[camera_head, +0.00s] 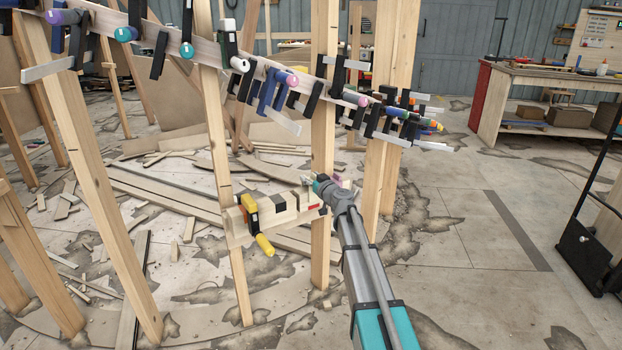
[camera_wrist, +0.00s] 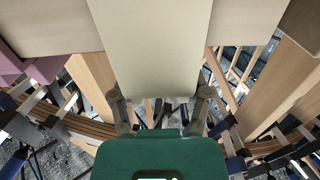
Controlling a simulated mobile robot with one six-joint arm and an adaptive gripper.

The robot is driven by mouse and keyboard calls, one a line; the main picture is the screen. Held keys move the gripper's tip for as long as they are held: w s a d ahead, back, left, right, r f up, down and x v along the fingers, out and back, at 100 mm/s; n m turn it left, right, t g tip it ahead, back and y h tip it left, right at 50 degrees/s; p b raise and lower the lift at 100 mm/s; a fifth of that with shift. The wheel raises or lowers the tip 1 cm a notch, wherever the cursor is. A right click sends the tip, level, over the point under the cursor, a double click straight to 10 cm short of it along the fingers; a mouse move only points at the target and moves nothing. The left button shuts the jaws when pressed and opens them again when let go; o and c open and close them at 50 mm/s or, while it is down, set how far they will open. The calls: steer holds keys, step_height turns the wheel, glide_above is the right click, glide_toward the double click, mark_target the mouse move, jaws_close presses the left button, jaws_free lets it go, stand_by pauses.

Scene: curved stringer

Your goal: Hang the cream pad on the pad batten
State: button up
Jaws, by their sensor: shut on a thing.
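My gripper (camera_head: 320,183) is at the right end of a short pale wooden batten (camera_head: 236,228) in the head view. In the wrist view my gripper (camera_wrist: 160,98) is shut on the cream pad (camera_wrist: 150,48), a flat pale strip that runs up out of the frame. The pad crosses in front of a pale horizontal board (camera_wrist: 245,24); I cannot tell whether they touch. In the head view the pad is mostly hidden by my gripper. The batten carries dark bands, a red mark (camera_head: 314,207) and a yellow-handled clamp (camera_head: 264,244).
A long curved stringer with many clamps (camera_head: 205,52) runs above the batten. Upright wooden posts (camera_head: 322,130) stand close by my gripper. A mauve block (camera_wrist: 28,62) is at left in the wrist view. Loose boards cover the floor at left; the floor at right is clearer.

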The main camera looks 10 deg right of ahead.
steer(key=shift+f+b, duration=0.5)
steer(key=shift+f, duration=0.15)
steer(key=shift+f+b, duration=0.55)
steer(key=shift+b, duration=0.05)
stand_by(0.4)
steer(key=o, duration=1.3)
steer(key=shift+s, duration=0.1)
steer(key=v, duration=1.1)
steer(key=shift+s+d, duration=0.1)
steer(key=shift+s, duration=0.3)
